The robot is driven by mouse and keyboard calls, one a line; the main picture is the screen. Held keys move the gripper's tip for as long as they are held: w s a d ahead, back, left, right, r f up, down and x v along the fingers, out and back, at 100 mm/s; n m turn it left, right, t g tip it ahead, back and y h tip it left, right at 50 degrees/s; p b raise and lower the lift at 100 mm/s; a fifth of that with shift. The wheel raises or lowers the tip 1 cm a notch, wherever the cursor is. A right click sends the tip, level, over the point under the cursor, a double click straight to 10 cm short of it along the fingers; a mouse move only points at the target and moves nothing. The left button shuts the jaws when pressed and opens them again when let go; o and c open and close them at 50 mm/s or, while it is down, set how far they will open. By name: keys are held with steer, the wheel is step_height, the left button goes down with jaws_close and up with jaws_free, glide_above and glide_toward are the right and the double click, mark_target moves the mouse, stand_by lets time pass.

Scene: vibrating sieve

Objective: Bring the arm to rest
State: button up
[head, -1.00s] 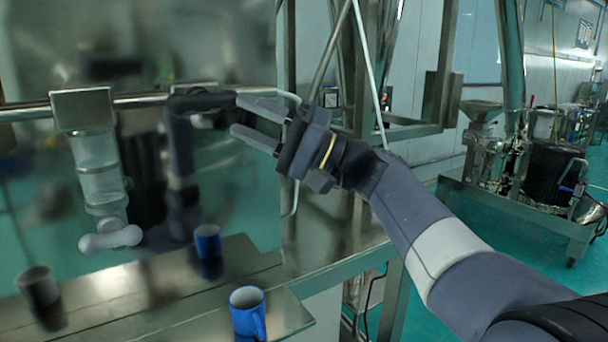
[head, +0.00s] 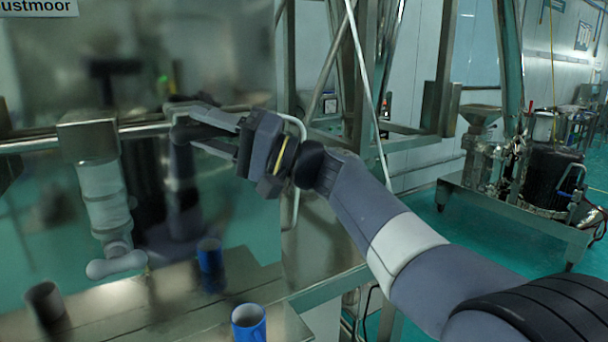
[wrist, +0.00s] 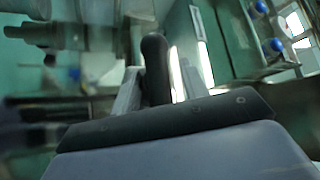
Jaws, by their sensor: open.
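My gripper (head: 188,130) is held out to the left in front of the shiny steel panel, above the steel ledge. Its two fingers are apart, and I see nothing held between them. In the wrist view the fingers (wrist: 160,88) stand apart too, with a dark rounded shape showing between them that I cannot identify. My arm is still stretched out from the lower right. A blue cup (head: 248,325) stands on the ledge below the gripper, well apart from it and partly cut off by the lower picture edge.
The steel panel (head: 70,225) reflects my arm and a blue cup. Steel frame posts (head: 440,90) stand behind the arm. Machinery on a cart (head: 515,212) is at right.

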steer(key=shift+r+n+g+h+p, duration=0.2)
steer(key=shift+n+h+p, duration=0.25)
steer(key=shift+p, duration=0.65)
steer(key=shift+r+n+g+h+p, duration=0.15)
steer(key=shift+n+h+p, duration=0.25)
steer(key=shift+p, duration=0.65)
